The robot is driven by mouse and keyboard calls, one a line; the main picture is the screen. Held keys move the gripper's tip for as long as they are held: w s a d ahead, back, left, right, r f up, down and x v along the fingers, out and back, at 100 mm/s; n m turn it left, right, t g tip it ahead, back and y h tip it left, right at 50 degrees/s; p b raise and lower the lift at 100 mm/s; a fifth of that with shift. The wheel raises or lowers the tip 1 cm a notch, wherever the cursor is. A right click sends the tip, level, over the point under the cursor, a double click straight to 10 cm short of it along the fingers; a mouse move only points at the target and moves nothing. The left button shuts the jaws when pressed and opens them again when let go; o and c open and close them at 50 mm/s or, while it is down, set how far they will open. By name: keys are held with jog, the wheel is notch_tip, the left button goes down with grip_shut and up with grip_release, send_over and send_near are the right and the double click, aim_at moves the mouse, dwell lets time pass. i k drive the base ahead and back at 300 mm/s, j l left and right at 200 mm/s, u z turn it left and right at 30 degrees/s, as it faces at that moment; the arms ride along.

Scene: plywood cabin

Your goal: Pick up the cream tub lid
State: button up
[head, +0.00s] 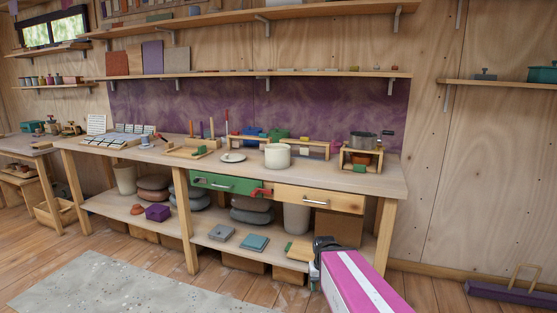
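A cream tub (277,156) stands upright on the workbench top, right of its middle. A flat, round, pale disc with a small dark knob-like spot, which looks like the cream tub lid (232,158), lies on the bench just left of the tub, apart from it. My magenta arm with a white stripe comes in at the bottom right. The dark part at its far end looks like my gripper (324,250), low in front of the bench's lower shelf, well below and right of the lid. Its fingers are too small and hidden to read.
The workbench (380,178) has a green drawer (222,184) and a wooden drawer (315,200) under its front edge. A small wooden stand (361,158) carries a dark pot (363,141) at the right. A low wooden rack (318,147) stands behind the tub. Open floor lies in front.

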aim_at(234, 158)
jog(key=i+j+z, duration=0.1)
jog(key=j+z, duration=0.2)
jog(key=j, duration=0.35)
jog(key=i+j+z, duration=0.1)
jog(key=j+z, duration=0.2)
jog(key=j, duration=0.35)
